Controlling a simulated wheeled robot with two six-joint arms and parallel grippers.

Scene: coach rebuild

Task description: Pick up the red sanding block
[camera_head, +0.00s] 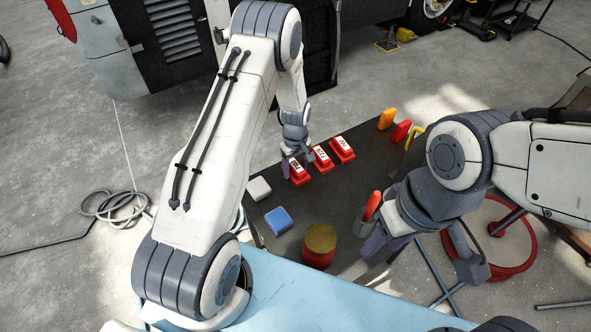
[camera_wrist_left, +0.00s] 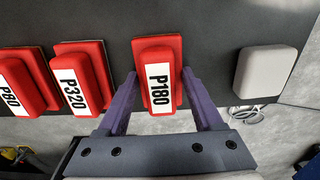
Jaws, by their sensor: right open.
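Three red sanding blocks with white labels lie in a row on the dark tabletop (camera_head: 290,228). In the left wrist view they read P180 (camera_wrist_left: 158,82), P320 (camera_wrist_left: 78,82) and P80 (camera_wrist_left: 20,82). In the head view the P180 block (camera_head: 299,173) is nearest my left gripper (camera_head: 300,163). Its two purple fingers stand apart on either side of the P180 block in the wrist view. My right gripper (camera_head: 368,255) is open at the table's near right, away from the blocks.
A pale grey block (camera_head: 258,188), a blue block (camera_head: 279,220) and a red can with a yellowish top (camera_head: 320,243) stand on the near tabletop. A red-handled tool (camera_head: 372,205) is beside my right gripper. Orange (camera_head: 387,118) and red (camera_head: 402,131) pieces lie at the far corner.

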